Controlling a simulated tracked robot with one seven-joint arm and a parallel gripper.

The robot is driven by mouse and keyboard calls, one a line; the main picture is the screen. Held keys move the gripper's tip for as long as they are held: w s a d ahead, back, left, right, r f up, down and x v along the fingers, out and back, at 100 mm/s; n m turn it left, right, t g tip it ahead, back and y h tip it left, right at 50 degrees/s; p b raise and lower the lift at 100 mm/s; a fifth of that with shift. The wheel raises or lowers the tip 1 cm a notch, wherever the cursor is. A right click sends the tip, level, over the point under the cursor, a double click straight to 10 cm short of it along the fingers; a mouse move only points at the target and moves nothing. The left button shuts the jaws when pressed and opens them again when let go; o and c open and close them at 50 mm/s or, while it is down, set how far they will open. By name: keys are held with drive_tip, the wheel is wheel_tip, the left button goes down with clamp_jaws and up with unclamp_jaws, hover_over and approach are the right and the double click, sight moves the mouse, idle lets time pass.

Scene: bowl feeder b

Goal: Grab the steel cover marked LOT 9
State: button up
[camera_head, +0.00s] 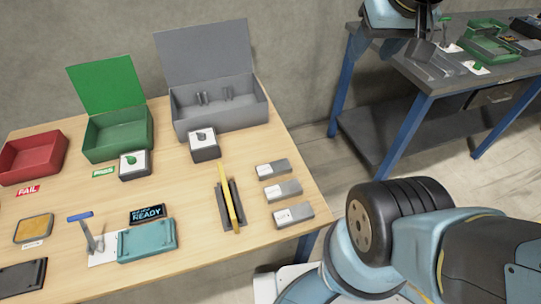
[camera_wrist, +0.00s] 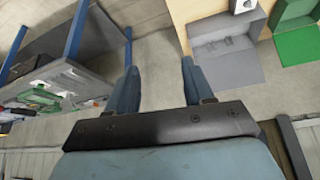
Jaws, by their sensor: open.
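Three small grey metal blocks with white labels lie in a column near the right edge of the wooden table in the head view: a far one (camera_head: 271,169), a middle one (camera_head: 283,191) and a near one (camera_head: 294,215). Their label text is too small to read, so I cannot tell which is LOT 9. My gripper (camera_wrist: 160,68) shows in the wrist view with its two blue fingers apart and nothing between them. It hangs over bare floor between two tables, away from the blocks. The blocks do not show in the wrist view.
The wooden table (camera_head: 190,265) holds a yellow bar (camera_head: 230,198) in a dark holder, left of the blocks. Red (camera_head: 34,157), green (camera_head: 118,131) and grey (camera_head: 218,103) boxes stand behind. A teal fixture (camera_head: 147,243) sits in front. A blue-legged bench (camera_head: 440,78) stands right.

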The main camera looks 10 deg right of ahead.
drive_tip(key=shift+o, duration=1.4)
drive_tip(key=shift+w+f+g, duration=0.3)
drive_tip(key=shift+w, duration=0.25)
drive_tip(key=o, duration=0.4)
drive_tip(key=w+f+m+g, duration=0.1)
drive_tip(key=w+f, duration=0.1)
drive_tip(key=w, duration=0.1)
drive_tip(key=w+f+m+g+y, duration=0.1)
drive_tip(key=w+f+g, duration=0.1)
drive_tip(key=w+f, duration=0.1)
drive_tip(key=w+f+m+g+y, duration=0.1)
drive_tip(key=w+f, duration=0.2)
drive_tip(key=shift+w+a, duration=0.2)
drive_tip(key=shift+w, duration=0.15)
drive_tip(key=w+f+m+g+y, duration=0.35)
drive_tip(key=w+f, duration=0.35)
drive_tip(key=f, duration=0.4)
drive_tip(key=m+y, duration=0.9)
approach(276, 167)
drive_tip(key=shift+g, duration=0.25)
drive_tip(key=x, duration=0.4)
drive_tip(key=shift+s, duration=0.2)
drive_tip(key=shift+w+x, duration=0.2)
drive_tip(key=shift+x, duration=1.1)
drive_tip(key=shift+w+x, duration=0.25)
drive_tip(key=shift+x, duration=1.05)
